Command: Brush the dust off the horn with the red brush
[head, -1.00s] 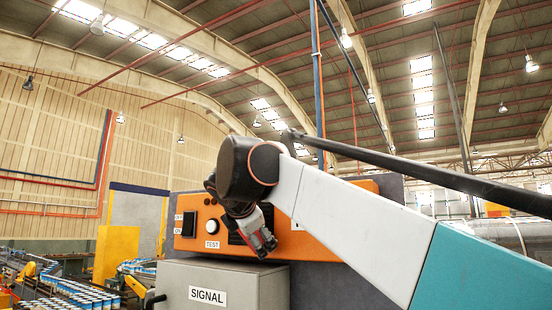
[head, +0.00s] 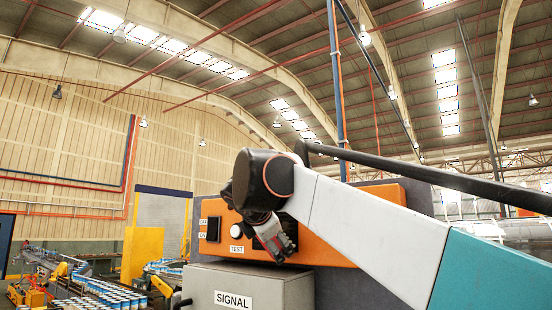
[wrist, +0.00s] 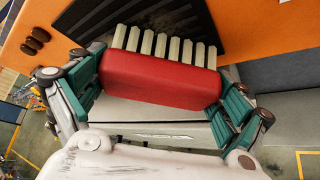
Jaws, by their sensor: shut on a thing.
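My gripper (wrist: 160,82) is shut on the red brush (wrist: 160,77); its green finger pads press the two ends of the red block. Cream bristles (wrist: 165,45) point up in the wrist view, to a black slatted grille (wrist: 235,22) on the orange panel, which looks like the horn. The bristle tips overlap the grille in the picture; I cannot tell whether they touch it. I cannot make out dust. In the head view my gripper (head: 284,246) is in front of the orange panel (head: 325,240) and hides most of the grille; the brush is not clear there.
The panel has a white button (head: 237,230) over a TEST label and a dark ON/OFF switch (head: 213,229). A grey SIGNAL box (head: 285,288) juts out just below my gripper. A yellow block (head: 143,250) and rows of cans (head: 105,300) stand at the left.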

